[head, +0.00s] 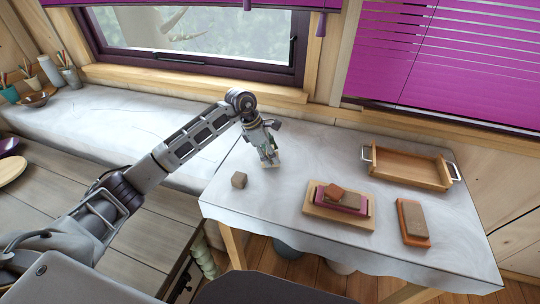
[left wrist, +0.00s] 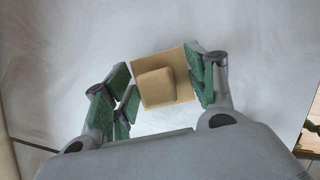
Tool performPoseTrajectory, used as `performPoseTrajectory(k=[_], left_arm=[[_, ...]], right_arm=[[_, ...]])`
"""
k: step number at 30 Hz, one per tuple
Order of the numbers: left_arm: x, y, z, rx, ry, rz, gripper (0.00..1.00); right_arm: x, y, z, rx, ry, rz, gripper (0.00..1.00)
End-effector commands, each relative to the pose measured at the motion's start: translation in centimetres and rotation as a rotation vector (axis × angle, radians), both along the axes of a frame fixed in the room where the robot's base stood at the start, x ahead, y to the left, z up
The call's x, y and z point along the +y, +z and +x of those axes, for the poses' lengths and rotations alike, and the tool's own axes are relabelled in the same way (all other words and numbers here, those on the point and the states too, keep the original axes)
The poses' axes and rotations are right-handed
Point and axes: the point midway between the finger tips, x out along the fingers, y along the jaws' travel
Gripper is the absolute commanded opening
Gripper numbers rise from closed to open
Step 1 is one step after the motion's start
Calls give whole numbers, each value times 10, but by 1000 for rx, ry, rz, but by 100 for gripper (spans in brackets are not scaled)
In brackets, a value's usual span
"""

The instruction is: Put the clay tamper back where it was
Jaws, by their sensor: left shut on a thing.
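The clay tamper (left wrist: 157,86) is a tan wooden piece with a square plate and a smaller block on it, seen between the green finger pads in the left wrist view. My left gripper (left wrist: 165,88) is shut on the clay tamper. In the head view my left gripper (head: 268,152) points down over the left part of the grey-topped table (head: 330,160), with a little of the tamper (head: 272,165) showing below the fingers. I cannot tell whether the tamper touches the table. My right gripper is not in view.
A brown cube (head: 239,180) sits left of the gripper. The table between gripper and board is bare.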

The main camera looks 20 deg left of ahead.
Motion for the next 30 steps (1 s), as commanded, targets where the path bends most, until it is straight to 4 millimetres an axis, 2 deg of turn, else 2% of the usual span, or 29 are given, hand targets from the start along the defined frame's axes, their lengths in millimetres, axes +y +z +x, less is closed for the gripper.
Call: performPoseTrajectory(k=[5,19,20,24,30], left_arm=[[0,-12,0,-1,0,-1,33],[0,-16,0,-2,0,1,33],[0,-16,0,-1,0,0,58],[0,-15,0,-1,0,0,76],[0,-15,0,-1,0,0,78]], right_arm=[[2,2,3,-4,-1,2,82],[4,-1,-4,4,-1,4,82],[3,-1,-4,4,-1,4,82],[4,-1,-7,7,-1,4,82],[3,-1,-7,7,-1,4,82]])
